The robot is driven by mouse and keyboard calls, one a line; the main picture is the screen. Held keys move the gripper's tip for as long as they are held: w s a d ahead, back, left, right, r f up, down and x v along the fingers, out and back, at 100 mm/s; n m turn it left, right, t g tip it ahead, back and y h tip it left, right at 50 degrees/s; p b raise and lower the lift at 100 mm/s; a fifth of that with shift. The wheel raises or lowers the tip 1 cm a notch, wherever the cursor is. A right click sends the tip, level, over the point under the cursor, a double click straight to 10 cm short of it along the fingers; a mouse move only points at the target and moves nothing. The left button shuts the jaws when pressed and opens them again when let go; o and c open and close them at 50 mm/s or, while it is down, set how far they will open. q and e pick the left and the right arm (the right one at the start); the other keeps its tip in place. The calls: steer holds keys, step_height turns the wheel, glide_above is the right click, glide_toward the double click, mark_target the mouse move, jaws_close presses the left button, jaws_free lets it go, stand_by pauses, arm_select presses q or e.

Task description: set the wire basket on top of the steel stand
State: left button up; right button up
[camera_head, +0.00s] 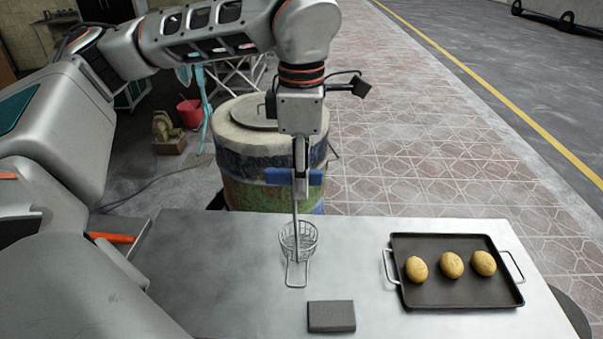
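The wire basket (313,240) is a small round mesh cup at the table's back edge, below my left gripper (300,177). I cannot tell whether the basket touches the table. I cannot pick out a separate steel stand; the steel-topped table (215,275) is below. My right gripper is out of view.
A black tray (435,291) with three round yellowish-brown items lies at the right of the table. A dark grey block (331,316) lies at the front middle. A painted barrel (240,165) stands behind the table. The table's left part is mostly clear.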

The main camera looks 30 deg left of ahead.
arm_select(q)
steer(key=shift+r, duration=0.15)
step_height(320, 180, up, 12)
stand_by(0.6)
steer(key=shift+s, duration=0.1)
stand_by(0.4)
